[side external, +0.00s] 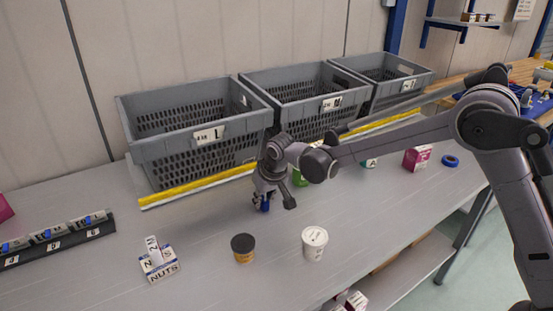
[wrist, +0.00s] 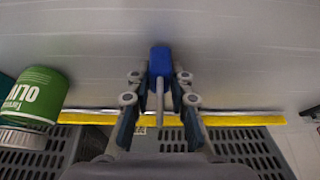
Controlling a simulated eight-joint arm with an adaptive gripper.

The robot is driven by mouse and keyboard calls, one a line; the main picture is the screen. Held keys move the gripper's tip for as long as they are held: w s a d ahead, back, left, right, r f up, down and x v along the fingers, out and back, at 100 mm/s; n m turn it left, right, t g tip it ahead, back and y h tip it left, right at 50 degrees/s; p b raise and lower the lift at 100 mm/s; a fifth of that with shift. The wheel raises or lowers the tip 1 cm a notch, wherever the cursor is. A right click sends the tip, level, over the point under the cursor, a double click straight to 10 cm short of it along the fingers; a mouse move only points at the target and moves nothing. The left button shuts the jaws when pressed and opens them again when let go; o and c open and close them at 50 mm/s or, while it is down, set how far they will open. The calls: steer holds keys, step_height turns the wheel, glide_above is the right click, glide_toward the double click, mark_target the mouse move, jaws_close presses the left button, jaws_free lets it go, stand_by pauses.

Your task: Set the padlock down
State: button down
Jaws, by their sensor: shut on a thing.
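The padlock (wrist: 160,62) has a blue body and a grey shackle. In the wrist view it sits between the two fingers of my gripper (wrist: 160,78), which is shut on it. In the side view my gripper (side external: 265,196) points down over the grey table, in front of the left grey crate. The blue padlock (side external: 265,206) shows at its fingertips, low over the table top. I cannot tell whether it touches the surface. The fingers hide part of it.
A yellow-edged strip (side external: 195,189) runs before the grey crates (side external: 150,149). A dark-lidded jar (side external: 243,249), a white tub (side external: 314,244) and a nuts box (side external: 160,266) stand toward the front. A green can (wrist: 36,92) is close beside my gripper. Bare table lies between.

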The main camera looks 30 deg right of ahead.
steer(key=shift+f, duration=0.1)
steer(key=c, duration=1.2)
jaws_free()
steer(key=s+d+r, duration=0.3)
steer(key=s+r, duration=0.2)
steer(key=r, duration=0.2)
steer(key=s+d+r, duration=0.2)
steer(key=s+r, duration=0.3)
steer(key=r, duration=0.3)
steer(key=s+d+f+t, duration=0.1)
steer(key=s+d, duration=0.4)
steer(key=s, duration=0.5)
steer(key=s+d+f+t, duration=0.1)
steer(key=s+d+f, duration=0.1)
steer(key=s+d, duration=0.3)
steer(key=s, duration=0.4)
steer(key=shift+s+f+t, duration=0.2)
steer(key=shift+s+t, duration=0.1)
steer(key=shift+s, duration=0.1)
